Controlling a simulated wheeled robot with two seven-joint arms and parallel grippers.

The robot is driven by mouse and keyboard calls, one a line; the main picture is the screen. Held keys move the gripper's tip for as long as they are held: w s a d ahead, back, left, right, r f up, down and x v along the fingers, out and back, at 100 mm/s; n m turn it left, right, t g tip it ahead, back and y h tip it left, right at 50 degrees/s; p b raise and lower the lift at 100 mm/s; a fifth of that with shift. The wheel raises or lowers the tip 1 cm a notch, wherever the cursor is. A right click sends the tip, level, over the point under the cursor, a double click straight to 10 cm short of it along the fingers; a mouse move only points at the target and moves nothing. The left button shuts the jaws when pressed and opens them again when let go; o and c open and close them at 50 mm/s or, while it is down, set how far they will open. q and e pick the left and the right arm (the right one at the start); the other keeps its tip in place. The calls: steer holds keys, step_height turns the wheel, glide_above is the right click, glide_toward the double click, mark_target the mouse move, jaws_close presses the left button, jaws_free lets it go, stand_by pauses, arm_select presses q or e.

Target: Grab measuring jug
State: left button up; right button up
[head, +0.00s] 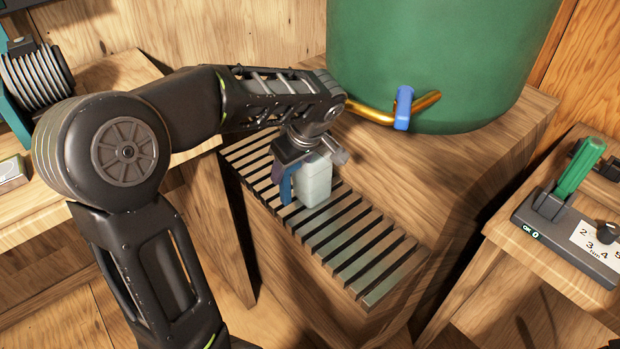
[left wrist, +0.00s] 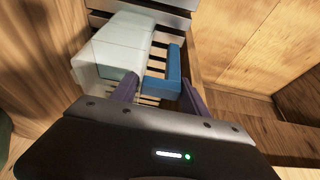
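The measuring jug (head: 314,182) is a pale, translucent block-like vessel with a blue handle (head: 286,184). It stands on the slatted rack below the green tank. In the left wrist view the jug (left wrist: 112,50) is at upper left, and its blue handle (left wrist: 174,66) is on its right side. My left gripper (left wrist: 160,80) is open, its two dark purple fingers spread apart with part of the handle between them. Whether either finger touches the handle cannot be told. In the head view my left gripper (head: 294,168) is at the jug's handle side, its fingers partly hidden. My right gripper is not in view.
The green tank (head: 440,60) stands behind, with a brass spout and blue tap (head: 404,108) near the jug. The slatted rack (head: 365,262) is clear toward the front right. A bench with a device and green lever (head: 580,168) is at right.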

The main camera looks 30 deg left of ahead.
arm_select(q)
jaws_close()
stand_by(0.3)
stand_by(0.3)
